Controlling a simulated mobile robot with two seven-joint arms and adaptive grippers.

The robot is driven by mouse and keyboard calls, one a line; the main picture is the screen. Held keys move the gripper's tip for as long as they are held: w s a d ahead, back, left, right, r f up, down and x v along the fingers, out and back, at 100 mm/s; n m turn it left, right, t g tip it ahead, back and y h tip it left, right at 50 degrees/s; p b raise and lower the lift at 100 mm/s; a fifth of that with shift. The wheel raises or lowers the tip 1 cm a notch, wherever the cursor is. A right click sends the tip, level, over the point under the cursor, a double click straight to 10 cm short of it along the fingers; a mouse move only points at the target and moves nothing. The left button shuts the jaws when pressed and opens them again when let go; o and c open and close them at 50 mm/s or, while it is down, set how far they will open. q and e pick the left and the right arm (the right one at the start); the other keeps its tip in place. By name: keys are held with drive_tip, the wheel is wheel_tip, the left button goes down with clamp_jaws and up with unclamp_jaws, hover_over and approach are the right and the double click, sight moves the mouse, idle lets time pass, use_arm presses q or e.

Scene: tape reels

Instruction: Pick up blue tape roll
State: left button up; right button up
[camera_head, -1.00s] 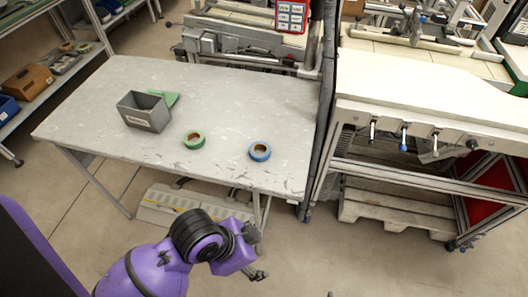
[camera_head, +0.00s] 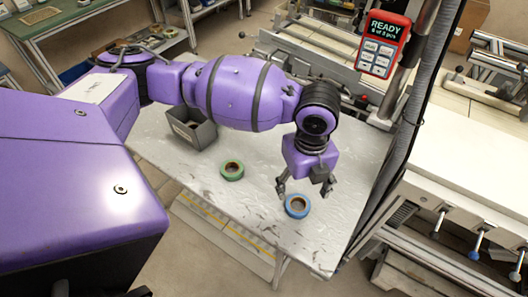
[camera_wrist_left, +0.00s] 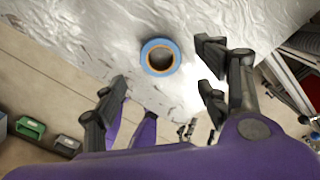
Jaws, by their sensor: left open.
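The blue tape roll (camera_head: 297,206) lies flat on the grey table (camera_head: 330,165), near its front right part. It also shows in the left wrist view (camera_wrist_left: 160,57), beyond and between the fingers. My left gripper (camera_head: 305,190) points down over the roll, its fingers spread. In the left wrist view my left gripper (camera_wrist_left: 160,95) is open and empty, with the roll apart from the fingers. My right gripper is not in view.
A green tape roll (camera_head: 232,170) lies on the table left of the blue one. A grey bin (camera_head: 197,133) stands farther back left. A control panel reading READY (camera_head: 384,44) hangs at the back right. A dark post (camera_head: 408,125) borders the table's right side.

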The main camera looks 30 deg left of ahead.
sight(296, 208)
use_arm(q)
drive_tip(key=f, duration=0.1)
drive_tip(key=s+f, duration=0.1)
drive_tip(key=shift+s+f, duration=0.1)
drive_tip(key=shift+f, duration=0.25)
drive_tip(key=f, duration=0.4)
drive_tip(key=shift+w+f, duration=0.35)
drive_tip(key=shift+w, duration=0.05)
drive_tip(key=shift+c, duration=0.4)
drive_tip(key=shift+r, duration=0.1)
drive_tip(key=shift+c, duration=1.4)
drive_tip(key=c, duration=0.8)
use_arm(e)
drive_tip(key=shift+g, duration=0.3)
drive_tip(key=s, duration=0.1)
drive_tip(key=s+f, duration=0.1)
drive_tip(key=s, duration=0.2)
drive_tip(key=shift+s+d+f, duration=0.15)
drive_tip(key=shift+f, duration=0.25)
use_arm(q)
drive_tip(key=shift+r, duration=0.1)
